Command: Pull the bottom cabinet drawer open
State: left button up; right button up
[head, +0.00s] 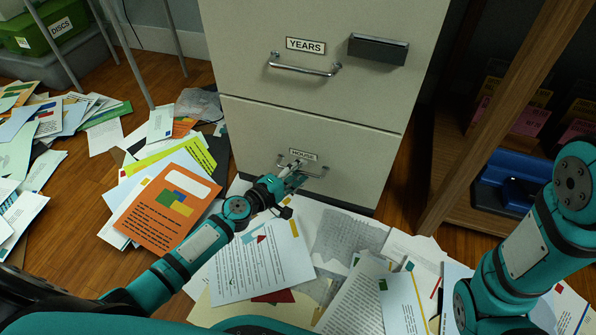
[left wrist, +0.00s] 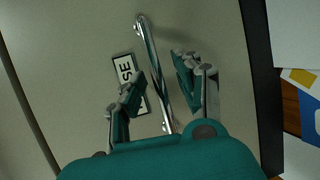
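The bottom cabinet drawer (head: 350,150), labelled HOUSE, looks shut, its front flush with the drawer above. Its metal bar handle (head: 318,174) is partly covered by my left gripper (head: 292,181) in the head view. In the left wrist view, the handle (left wrist: 154,72) runs between the two spread fingers of my left gripper (left wrist: 158,80), with a gap on both sides. Part of the label (left wrist: 128,80) shows behind the left finger. My right arm comes in at the right of the head view, but its gripper is not visible.
The upper drawer, labelled YEARS, has a handle (head: 303,68) and a dark box-like part (head: 378,49). Papers (head: 260,265) cover the floor before and left of the cabinet. A wooden shelf (head: 490,110) stands close on the right, holding a blue object (head: 510,180).

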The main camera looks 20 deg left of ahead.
pick_arm(q)
grip_shut()
jog(key=shift+s, duration=0.15)
dwell(0.4)
